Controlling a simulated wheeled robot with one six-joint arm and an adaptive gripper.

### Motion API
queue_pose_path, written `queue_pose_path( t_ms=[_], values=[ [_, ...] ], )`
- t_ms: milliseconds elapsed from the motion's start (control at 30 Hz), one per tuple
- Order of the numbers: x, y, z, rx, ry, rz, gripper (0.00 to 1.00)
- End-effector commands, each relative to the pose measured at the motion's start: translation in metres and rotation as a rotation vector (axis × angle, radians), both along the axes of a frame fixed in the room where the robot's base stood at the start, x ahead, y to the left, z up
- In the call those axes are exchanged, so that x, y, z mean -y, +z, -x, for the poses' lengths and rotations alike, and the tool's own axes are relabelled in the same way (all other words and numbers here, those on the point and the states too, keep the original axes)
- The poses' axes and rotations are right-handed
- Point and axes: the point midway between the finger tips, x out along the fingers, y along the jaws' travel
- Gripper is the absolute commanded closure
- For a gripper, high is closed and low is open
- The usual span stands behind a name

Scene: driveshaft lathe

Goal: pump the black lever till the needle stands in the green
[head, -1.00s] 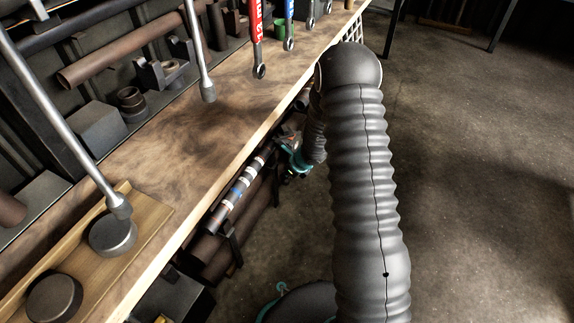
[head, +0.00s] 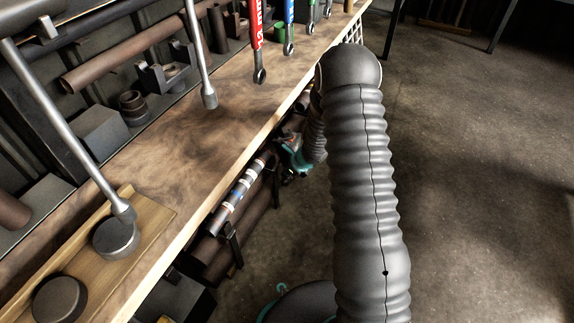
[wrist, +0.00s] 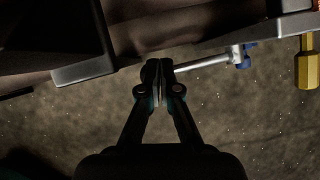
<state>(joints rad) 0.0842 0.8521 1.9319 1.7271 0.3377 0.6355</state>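In the wrist view my gripper (wrist: 160,70) points up the picture with its two fingertips drawn together, only a thin sliver between them. A pale metal rod (wrist: 203,63) runs from a blue-trimmed fitting (wrist: 243,56) to the right fingertip. I cannot tell whether it passes behind the fingers or is held. No black lever can be made out for sure, and no gauge, needle or green band shows. In the head view my arm hides the gripper's fingertips; only its teal-marked end shows beside the bench.
A dark block (wrist: 84,70) hangs left of the gripper, and a brass hex part (wrist: 307,66) is at the right. The wooden bench (head: 165,160) has hanging tools over it. Below it lies a striped shaft (head: 237,192). The floor (head: 480,170) at right is open.

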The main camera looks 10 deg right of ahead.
Motion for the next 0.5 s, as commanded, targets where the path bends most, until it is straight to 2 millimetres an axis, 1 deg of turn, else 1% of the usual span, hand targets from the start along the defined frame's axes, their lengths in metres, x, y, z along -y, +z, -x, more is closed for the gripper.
queue_pose_path(
  t_ms=[33, 500],
  values=[
    [0.001, 0.005, -0.001, 0.0, 0.0, 0.0, 1.0],
    [0.007, 0.024, -0.009, 0.0, -0.001, 0.0, 1.0]
  ],
)
